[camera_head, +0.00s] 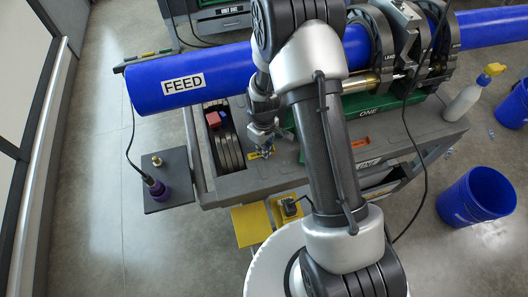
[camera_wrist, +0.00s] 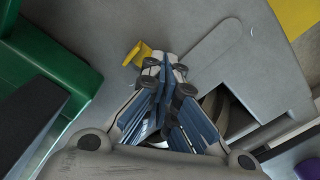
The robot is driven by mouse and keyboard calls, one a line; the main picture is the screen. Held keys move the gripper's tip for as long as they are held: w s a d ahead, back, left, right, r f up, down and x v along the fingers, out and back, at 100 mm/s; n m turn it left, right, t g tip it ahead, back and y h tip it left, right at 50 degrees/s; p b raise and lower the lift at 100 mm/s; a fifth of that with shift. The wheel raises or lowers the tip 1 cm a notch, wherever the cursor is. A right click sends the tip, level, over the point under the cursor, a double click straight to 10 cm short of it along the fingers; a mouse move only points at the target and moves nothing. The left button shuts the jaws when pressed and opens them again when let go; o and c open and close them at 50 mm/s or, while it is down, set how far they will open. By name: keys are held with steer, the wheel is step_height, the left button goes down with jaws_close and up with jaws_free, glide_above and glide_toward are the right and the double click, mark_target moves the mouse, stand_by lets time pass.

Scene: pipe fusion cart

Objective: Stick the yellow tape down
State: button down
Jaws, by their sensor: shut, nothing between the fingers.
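The yellow tape (camera_wrist: 137,53) is a short strip on the grey cart top, just beyond my fingertips and a little to their left in the wrist view. One end looks bent or raised, but I cannot tell for sure. In the head view the tape (camera_head: 254,156) shows as a small yellow patch beside my gripper (camera_head: 268,152), which partly hides it. My gripper (camera_wrist: 163,68) points down at the cart top with its fingers together and nothing between them. I cannot tell whether the fingertips touch the tape or the surface.
A blue pipe (camera_head: 205,78) marked FEED runs above the work area. A green block (camera_wrist: 48,55) stands left of the gripper in the wrist view. A slot with dark rings (camera_head: 228,150) and a red block (camera_head: 214,119) lies left in the head view.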

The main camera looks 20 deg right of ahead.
steer(key=shift+r, duration=0.1)
steer(key=shift+r+p, duration=2.4)
steer(key=shift+r, duration=1.05)
steer(key=shift+f, duration=0.1)
